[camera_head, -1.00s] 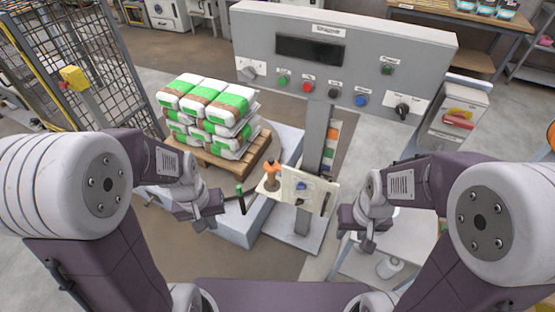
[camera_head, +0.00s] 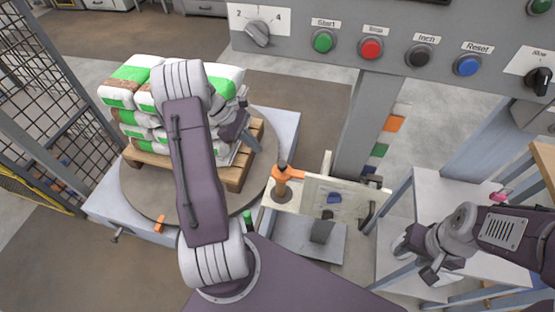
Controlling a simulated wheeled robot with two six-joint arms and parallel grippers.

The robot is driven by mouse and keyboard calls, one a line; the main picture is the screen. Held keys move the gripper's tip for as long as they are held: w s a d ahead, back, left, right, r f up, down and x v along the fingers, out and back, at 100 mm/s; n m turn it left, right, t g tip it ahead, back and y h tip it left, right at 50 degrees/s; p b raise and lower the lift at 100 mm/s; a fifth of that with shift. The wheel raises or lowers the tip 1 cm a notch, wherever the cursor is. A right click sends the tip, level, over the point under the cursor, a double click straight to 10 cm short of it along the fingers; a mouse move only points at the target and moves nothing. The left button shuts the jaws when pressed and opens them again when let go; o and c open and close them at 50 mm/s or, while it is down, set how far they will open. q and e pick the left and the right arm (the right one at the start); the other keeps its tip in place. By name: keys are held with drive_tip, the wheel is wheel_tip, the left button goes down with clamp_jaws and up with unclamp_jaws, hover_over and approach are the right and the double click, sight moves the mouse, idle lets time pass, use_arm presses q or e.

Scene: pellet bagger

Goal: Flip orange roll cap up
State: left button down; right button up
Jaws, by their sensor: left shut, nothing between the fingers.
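An orange part (camera_head: 286,173), which looks like the roll cap, sits on top of a short brown post or roll. It stands on a small pale shelf right of the pallet, with a short orange arm pointing right. I cannot tell whether it is hinged open or closed. My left gripper (camera_head: 256,144) is shut and empty, above the pallet's right side, up and left of the orange part and apart from it. My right gripper (camera_head: 431,273) is low at the right, over the pale stand, away from the orange part; its fingers are too small to read.
A pallet (camera_head: 235,178) of green-and-white bags stands on a round turntable (camera_head: 140,200). A grey control panel (camera_head: 300,55) with buttons and knobs hangs above on a column (camera_head: 368,125). A pale plate (camera_head: 350,197) stands beside the orange part. Wire fencing (camera_head: 30,110) is at left.

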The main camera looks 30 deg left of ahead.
sight(277, 169)
use_arm(q)
drive_tip(key=b+x, duration=0.3)
drive_tip(key=x, duration=0.7)
drive_tip(key=shift+f+b, duration=0.1)
drive_tip(key=shift+b, duration=0.25)
use_arm(e)
wheel_tip(277, 169, down, 4)
drive_tip(key=shift+r, duration=0.2)
drive_tip(key=shift+r, duration=0.1)
